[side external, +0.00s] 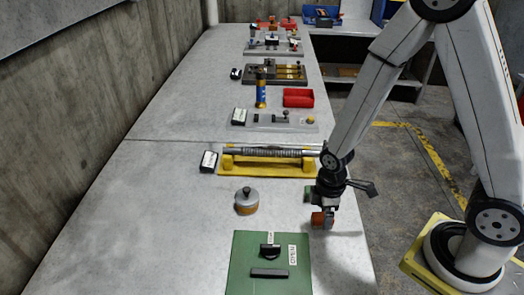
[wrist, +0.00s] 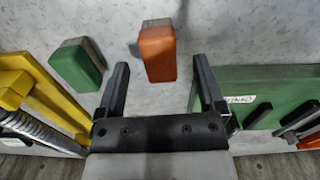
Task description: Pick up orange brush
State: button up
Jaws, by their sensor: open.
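The orange brush (wrist: 157,55) shows in the wrist view as a block with an orange body and a brownish far end. It lies between and slightly beyond the tips of my gripper (wrist: 160,64), which is open and empty. In the side view the orange brush (side external: 317,220) stands near the right table edge, just below my gripper (side external: 326,205). A green brush (wrist: 76,66) of similar shape sits to its left in the wrist view, outside the left finger. In the side view the green brush (side external: 308,195) is partly hidden by my gripper.
A green board (side external: 240,270) with black handles lies in front. A yellow holder (side external: 265,168) with a ribbed metal rod lies behind the brushes. A round tin (side external: 247,201) stands to the left. The left part of the table (side external: 100,220) is clear.

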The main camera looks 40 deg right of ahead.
jog(key=shift+f, duration=1.4)
grip_shut()
